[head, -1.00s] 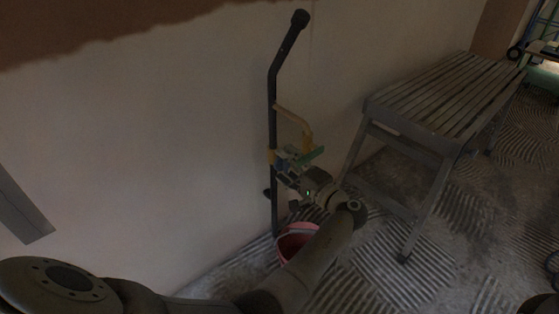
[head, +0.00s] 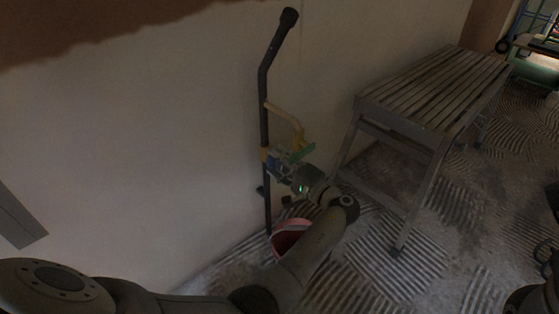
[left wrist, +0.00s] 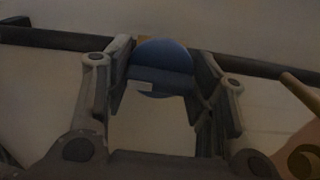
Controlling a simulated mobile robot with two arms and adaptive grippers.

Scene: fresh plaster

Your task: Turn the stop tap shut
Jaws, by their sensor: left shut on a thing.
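The stop tap sits on a dark upright pipe (head: 264,118) that stands against the plaster wall. Its blue round handle (left wrist: 162,58) shows between my fingers in the left wrist view. In the head view my left gripper (head: 284,164) is at the tap, shut on the blue handle, and hides most of it. A yellow bent pipe (head: 290,116) branches off above the tap. My right gripper is not in view.
A pink bucket (head: 277,244) stands on the floor below the tap, partly behind my left arm. A grey slatted bench (head: 436,86) stands to the right. A grey flat strip (head: 20,218) is at the far left. The ridged floor before the bench is clear.

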